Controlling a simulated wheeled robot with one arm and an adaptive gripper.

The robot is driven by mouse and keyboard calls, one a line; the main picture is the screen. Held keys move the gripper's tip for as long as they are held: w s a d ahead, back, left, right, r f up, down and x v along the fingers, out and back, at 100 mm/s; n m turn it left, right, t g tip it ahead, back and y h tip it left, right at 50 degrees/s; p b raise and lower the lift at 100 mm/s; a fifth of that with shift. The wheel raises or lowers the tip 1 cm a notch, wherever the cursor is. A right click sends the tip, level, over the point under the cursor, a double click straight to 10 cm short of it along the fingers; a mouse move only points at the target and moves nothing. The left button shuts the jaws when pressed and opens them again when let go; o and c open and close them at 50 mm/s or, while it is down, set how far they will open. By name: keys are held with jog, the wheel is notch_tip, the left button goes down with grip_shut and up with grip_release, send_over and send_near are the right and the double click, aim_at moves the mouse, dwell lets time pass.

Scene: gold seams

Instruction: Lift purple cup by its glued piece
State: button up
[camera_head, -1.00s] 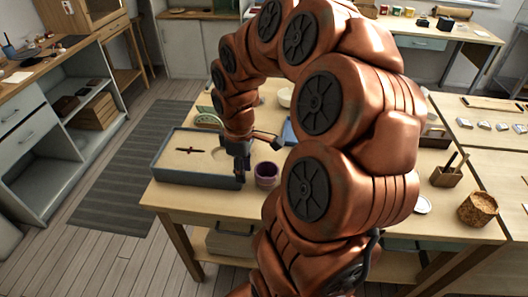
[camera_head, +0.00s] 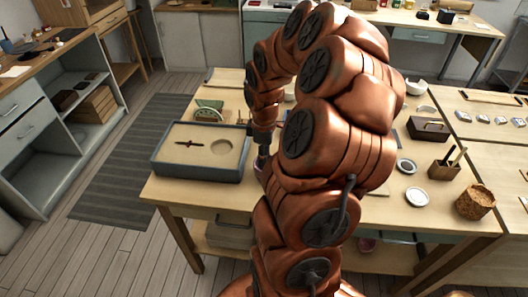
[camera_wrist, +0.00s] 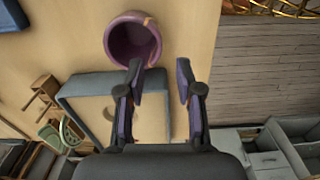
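The purple cup (camera_wrist: 122,42) stands near the top of the wrist view, its dark opening visible. A small gold-edged patch (camera_wrist: 148,21) marks its rim on the right. My gripper (camera_wrist: 160,72) is open with nothing between its fingers. The left fingertip overlaps the cup's lower rim in the picture; I cannot tell whether they touch. The right finger is clear of the cup. In the head view, only a sliver of the cup (camera_head: 259,168) shows beside my gripper (camera_head: 263,158), most of it hidden behind my arm.
A blue-grey sand tray (camera_head: 197,176) lies just left of the cup, holding a dark slim piece and a round hollow. A green dish (camera_head: 208,113) is behind it. A brush holder (camera_head: 445,168) and cork pot (camera_head: 476,204) stand right. The table's front edge is close.

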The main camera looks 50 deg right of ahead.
jog(key=shift+f+b, duration=0.35)
jog(key=shift+f, duration=1.05)
jog(key=shift+f+b, duration=1.3)
jog(key=shift+f, duration=0.65)
grip_shut()
